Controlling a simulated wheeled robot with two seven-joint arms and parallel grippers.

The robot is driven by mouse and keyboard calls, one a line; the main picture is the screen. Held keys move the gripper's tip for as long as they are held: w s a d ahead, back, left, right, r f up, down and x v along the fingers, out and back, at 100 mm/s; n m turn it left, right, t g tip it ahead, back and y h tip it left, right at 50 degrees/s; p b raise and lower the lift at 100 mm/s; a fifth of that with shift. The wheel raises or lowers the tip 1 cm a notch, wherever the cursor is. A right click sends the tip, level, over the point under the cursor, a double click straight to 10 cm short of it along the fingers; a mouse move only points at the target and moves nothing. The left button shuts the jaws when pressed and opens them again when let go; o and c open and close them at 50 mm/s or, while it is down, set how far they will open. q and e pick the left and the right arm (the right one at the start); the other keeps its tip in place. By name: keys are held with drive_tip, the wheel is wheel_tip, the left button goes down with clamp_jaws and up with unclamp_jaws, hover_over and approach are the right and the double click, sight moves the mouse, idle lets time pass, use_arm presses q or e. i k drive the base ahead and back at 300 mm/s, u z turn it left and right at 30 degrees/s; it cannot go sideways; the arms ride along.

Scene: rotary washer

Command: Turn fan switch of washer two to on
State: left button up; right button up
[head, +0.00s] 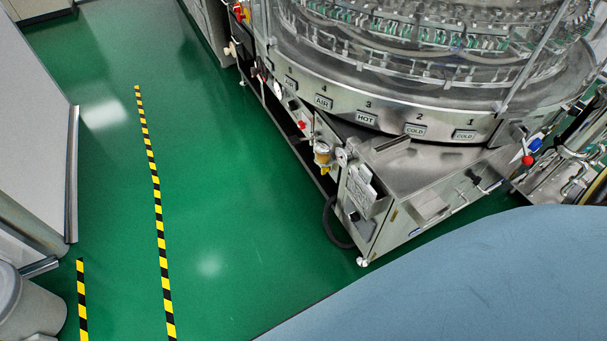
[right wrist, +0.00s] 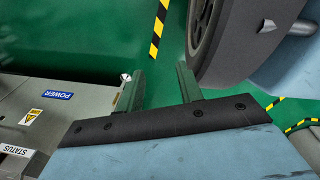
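The rotary washer (head: 430,158) fills the upper right of the head view, a metal machine with a clear round cover and numbered plates reading AIR, HOT and COLD. No fan switch can be made out on it. Neither gripper shows in the head view. In the right wrist view my right gripper (right wrist: 160,72) is open, with two separate greenish fingers and nothing between them. To its left is a metal cabinet (right wrist: 75,105) with a blue POWER label (right wrist: 57,95), a yellow warning sticker and a STATUS label. Whether this cabinet is washer two cannot be told.
The green floor (head: 230,220) is clear left of the washer, with yellow-black tape (head: 156,195) along it. A white cabinet (head: 35,120) and a grey bin (head: 25,305) stand at the left. A red-knobbed lever (head: 527,160) sticks out at the washer's right.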

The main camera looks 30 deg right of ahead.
sight(354, 218)
drive_tip(key=u, duration=0.15)
drive_tip(key=i, duration=2.7)
drive_tip(key=z, duration=3.65)
